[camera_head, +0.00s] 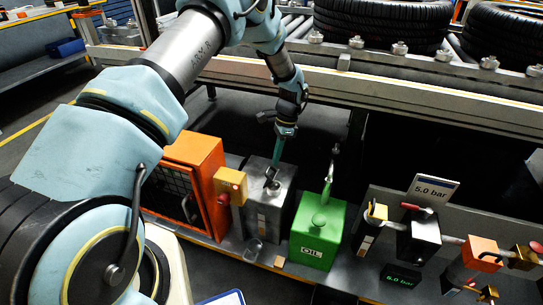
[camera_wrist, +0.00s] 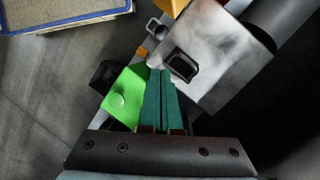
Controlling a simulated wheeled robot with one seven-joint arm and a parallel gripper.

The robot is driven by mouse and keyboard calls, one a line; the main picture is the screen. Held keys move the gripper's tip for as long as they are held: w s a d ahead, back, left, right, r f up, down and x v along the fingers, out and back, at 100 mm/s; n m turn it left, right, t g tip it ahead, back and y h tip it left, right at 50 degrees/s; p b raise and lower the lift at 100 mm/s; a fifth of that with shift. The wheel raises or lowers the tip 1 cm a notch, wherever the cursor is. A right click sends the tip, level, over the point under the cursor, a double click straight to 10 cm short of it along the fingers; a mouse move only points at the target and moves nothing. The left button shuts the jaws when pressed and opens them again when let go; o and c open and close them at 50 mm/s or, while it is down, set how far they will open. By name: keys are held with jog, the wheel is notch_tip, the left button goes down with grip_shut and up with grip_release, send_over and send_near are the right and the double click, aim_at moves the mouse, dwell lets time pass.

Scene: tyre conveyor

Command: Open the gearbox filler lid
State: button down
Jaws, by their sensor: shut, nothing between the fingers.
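The gearbox (camera_head: 262,212) is a grey metal box on the low bench, between an orange cabinet and a green oil can. Its filler (camera_head: 272,184) shows on top as a small dark-rimmed piece. In the wrist view the gearbox (camera_wrist: 215,45) is at upper right, and the dark square filler frame (camera_wrist: 182,66) is on its face. I cannot tell how far the lid is raised. My gripper (camera_head: 275,165) points down just above the gearbox top. Its green fingers (camera_wrist: 161,73) are shut and empty, with the tips just left of the filler frame; contact is unclear.
The green oil can (camera_head: 318,236) stands close on the right, its spout upright. The orange cabinet (camera_head: 195,180) and a yellow box with a red button (camera_head: 230,186) stand close on the left. The conveyor rail (camera_head: 400,88) crosses behind. Valves and a pressure sign (camera_head: 433,190) are at right.

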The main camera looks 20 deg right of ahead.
jog(key=s+d+r+m+t+p, duration=0.3)
jog(key=s+d+r+m+t, duration=0.1)
jog(key=d+m+t, duration=0.15)
jog(key=p, duration=0.2)
send_near(274, 175)
notch_tip(274, 175, down, 3)
jog(key=w+a, duration=0.1)
jog(key=w+a+f+p, duration=0.1)
jog(key=shift+w+a+m+g+y, duration=0.25)
jog(key=shift+w+m+g+y, duration=0.05)
jog(key=shift+m+g, duration=0.05)
jog(key=shift+w+a+f, duration=0.1)
jog(key=shift+w, duration=0.05)
jog(key=shift+w+a, duration=0.2)
